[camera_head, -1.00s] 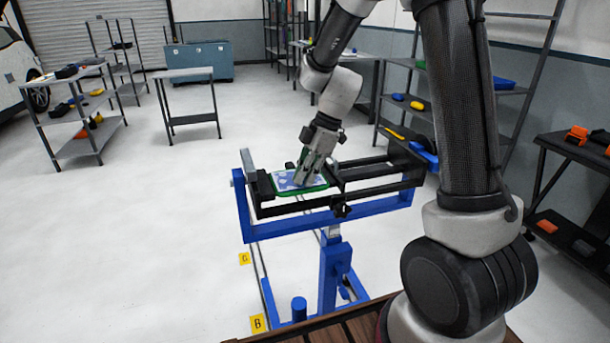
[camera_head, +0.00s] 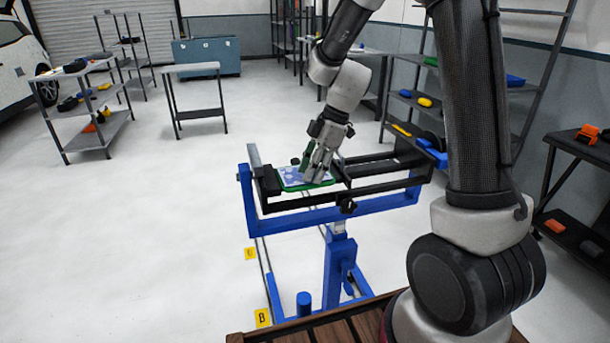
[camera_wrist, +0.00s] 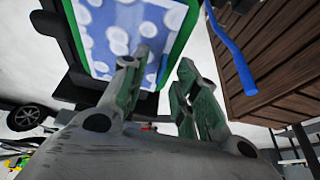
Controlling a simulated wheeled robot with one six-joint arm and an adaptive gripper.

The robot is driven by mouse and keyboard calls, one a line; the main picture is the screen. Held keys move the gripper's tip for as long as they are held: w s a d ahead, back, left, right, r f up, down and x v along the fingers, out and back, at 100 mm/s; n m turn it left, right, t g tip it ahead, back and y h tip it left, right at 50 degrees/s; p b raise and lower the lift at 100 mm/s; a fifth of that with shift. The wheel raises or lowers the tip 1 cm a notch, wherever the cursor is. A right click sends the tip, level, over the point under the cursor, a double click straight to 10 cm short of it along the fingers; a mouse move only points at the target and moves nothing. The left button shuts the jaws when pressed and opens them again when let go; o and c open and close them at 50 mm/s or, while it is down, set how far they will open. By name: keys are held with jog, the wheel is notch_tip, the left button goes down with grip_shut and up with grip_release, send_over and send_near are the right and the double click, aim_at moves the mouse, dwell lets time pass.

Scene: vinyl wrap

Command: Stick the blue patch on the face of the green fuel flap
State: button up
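The blue patch (camera_head: 293,176), with pale white spots, lies on the face of the green fuel flap (camera_head: 306,187), held level in a black clamp frame on a blue stand. In the wrist view, the patch (camera_wrist: 108,30) covers most of the flap face inside the green rim (camera_wrist: 186,42). My gripper (camera_head: 308,178) points down at the right part of the patch. In the wrist view, my gripper (camera_wrist: 160,68) shows a gap between its fingers. One fingertip overlaps the patch and the other is beyond the rim. Whether the fingertip touches is unclear.
The blue stand (camera_head: 338,270) carries black clamp bars (camera_head: 385,180) to the right of the flap. A wooden deck (camera_head: 345,332) is in front. Shelves (camera_head: 95,105) and an empty table (camera_head: 198,92) stand at the back left. The floor to the left is clear.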

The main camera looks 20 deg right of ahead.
jog(key=v, duration=1.1)
jog(key=s+d+r+m+t+h, duration=0.2)
jog(key=s+d+m, duration=0.3)
jog(key=s+m, duration=0.4)
jog(key=s+d+r+m+t+h, duration=0.2)
jog(key=s+d+m, duration=0.3)
jog(key=s+m, duration=0.4)
jog(key=s+r, duration=0.1)
jog(key=s, duration=0.4)
jog(key=shift+s+r+t, duration=0.2)
jog(key=shift+s+t, duration=0.1)
jog(key=shift+s, duration=0.05)
jog(key=shift+d, duration=0.1)
